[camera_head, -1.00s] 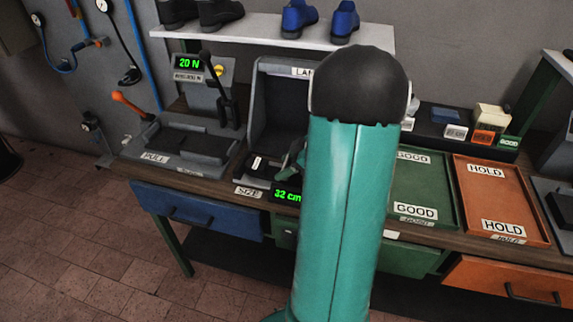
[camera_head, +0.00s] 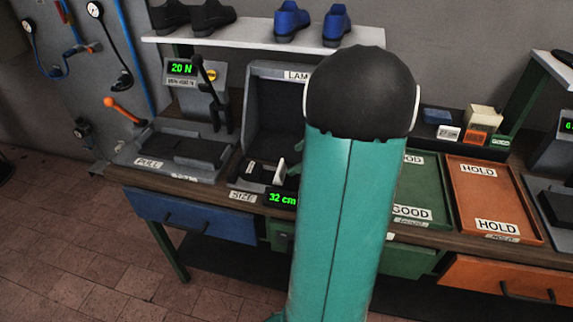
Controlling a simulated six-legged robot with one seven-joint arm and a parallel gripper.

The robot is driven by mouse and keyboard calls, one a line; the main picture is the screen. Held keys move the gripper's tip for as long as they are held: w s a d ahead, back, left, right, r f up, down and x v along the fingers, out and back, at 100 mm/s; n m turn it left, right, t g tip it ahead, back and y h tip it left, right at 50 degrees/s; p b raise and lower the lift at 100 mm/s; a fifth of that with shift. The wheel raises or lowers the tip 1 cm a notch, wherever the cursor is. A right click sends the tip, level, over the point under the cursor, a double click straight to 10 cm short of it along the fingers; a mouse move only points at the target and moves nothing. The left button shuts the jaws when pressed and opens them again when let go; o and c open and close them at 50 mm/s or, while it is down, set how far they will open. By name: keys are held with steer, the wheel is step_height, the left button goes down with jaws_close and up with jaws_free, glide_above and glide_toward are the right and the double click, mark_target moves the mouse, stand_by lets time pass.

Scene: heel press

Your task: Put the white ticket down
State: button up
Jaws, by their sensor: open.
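A small white piece (camera_head: 281,169), which looks like the white ticket, shows on edge at the front of the dark lamp booth (camera_head: 268,112), just left of my arm. My gripper (camera_head: 291,163) is beside it, open. Most of the gripper is hidden behind my teal arm. I cannot tell whether the white piece touches a finger or the surface below. A small pale label or slip (camera_head: 250,169) lies to its left on the booth's dark base.
Green GOOD tray (camera_head: 424,190) and orange HOLD tray (camera_head: 483,190) lie empty at right. White, orange and green ticket holders (camera_head: 477,136) stand behind them. Shoes (camera_head: 290,18) sit on the shelf above.

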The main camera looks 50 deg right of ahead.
steer(key=v, duration=0.4)
steer(key=w+a+r+t+h, duration=0.3)
steer(key=w+r+t+h, duration=0.15)
steer(key=w+r, duration=0.65)
steer(key=w+a+r+m+t+h, duration=0.1)
steer(key=w+a+r+m+h, duration=0.3)
steer(key=a+r, duration=0.3)
steer(key=s+a+f+g+y, duration=0.1)
steer(key=s+a+f+g, duration=0.1)
steer(key=s+a, duration=0.4)
steer(key=s+a+f+m+g+y, duration=0.1)
steer(key=s+a+f+g, duration=0.2)
steer(key=a, duration=0.9)
steer(key=s+a+f+g+y, duration=0.2)
steer(key=s+a+f, duration=0.2)
steer(key=s+a, duration=0.5)
steer(key=shift+s+a+f+m+g, duration=0.25)
steer(key=shift+s+a+m+g, duration=0.1)
steer(key=shift+m, duration=0.05)
